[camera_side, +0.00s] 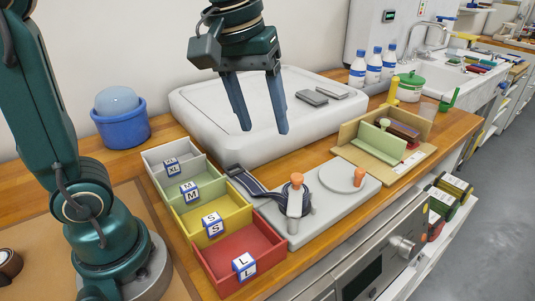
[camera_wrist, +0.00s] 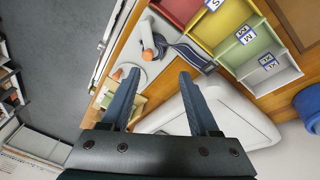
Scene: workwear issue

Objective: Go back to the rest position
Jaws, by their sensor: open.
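My gripper (camera_side: 264,130) is open and empty. It hangs fingers down, high above the work surface, in front of the white padded block and behind the grey board. In the wrist view its two fingers (camera_wrist: 163,98) stand wide apart with nothing between them. Its fingertips touch nothing that I can see.
Four-colour size bins (camera_side: 213,222) stand at the front left. A grey board (camera_side: 335,205) holds a dark blue strap (camera_side: 254,187) and orange-topped pegs. A white block (camera_side: 215,128) lies behind, with two dark grey slabs. A blue tub (camera_side: 122,127) is at left, a wooden holder (camera_side: 390,160) at right.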

